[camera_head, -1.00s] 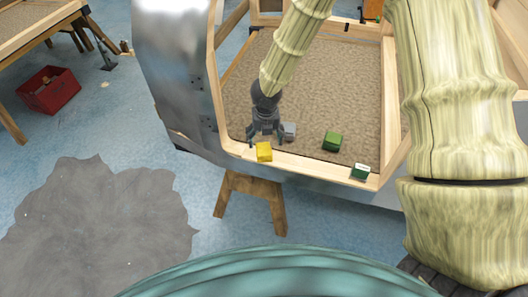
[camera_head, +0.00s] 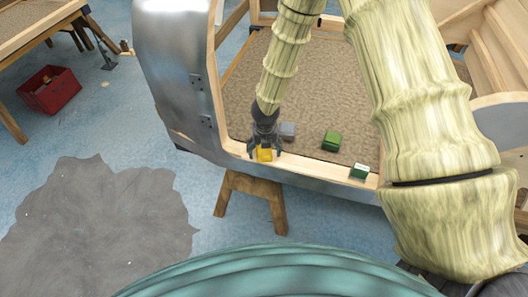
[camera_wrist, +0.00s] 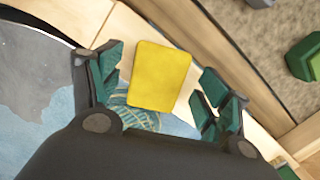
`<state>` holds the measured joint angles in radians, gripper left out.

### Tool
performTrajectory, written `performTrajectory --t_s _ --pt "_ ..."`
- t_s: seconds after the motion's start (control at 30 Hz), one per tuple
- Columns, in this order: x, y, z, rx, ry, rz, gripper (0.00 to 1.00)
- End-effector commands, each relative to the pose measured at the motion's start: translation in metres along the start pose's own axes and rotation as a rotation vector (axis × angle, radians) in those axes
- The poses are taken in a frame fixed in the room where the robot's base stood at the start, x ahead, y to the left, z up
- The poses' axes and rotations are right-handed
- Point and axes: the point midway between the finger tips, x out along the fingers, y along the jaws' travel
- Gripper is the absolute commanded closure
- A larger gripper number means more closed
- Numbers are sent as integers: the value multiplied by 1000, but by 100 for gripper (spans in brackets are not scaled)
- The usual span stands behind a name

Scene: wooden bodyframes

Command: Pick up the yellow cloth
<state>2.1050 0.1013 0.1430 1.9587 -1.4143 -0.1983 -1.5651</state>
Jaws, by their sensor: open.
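The yellow cloth (camera_head: 264,156) is a small folded block lying on the wooden front rail of the bodyframe. In the wrist view the yellow cloth (camera_wrist: 159,76) lies between the two finger pads, with a gap on each side. My gripper (camera_head: 264,152) is directly above and around it in the head view, and the fingers partly cover the cloth. My gripper is open in the wrist view (camera_wrist: 160,90), with its green pads to the left and right of the cloth. I cannot tell how far the fingertips are above the rail.
A grey block (camera_head: 287,130) and a green block (camera_head: 331,141) lie on the brown floor panel behind the rail. A green-and-white block (camera_head: 359,172) sits on the rail to the right. The wooden rail (camera_head: 310,168) between them is clear. A red crate (camera_head: 50,90) stands far left.

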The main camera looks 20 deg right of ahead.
Motion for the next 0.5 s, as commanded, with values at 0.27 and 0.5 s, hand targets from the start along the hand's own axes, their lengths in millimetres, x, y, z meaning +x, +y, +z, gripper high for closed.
performTrajectory --t_s 0.27,0.5 --pt "0 0 0 0 0 0 51" --pt "0 0 0 0 0 0 70"
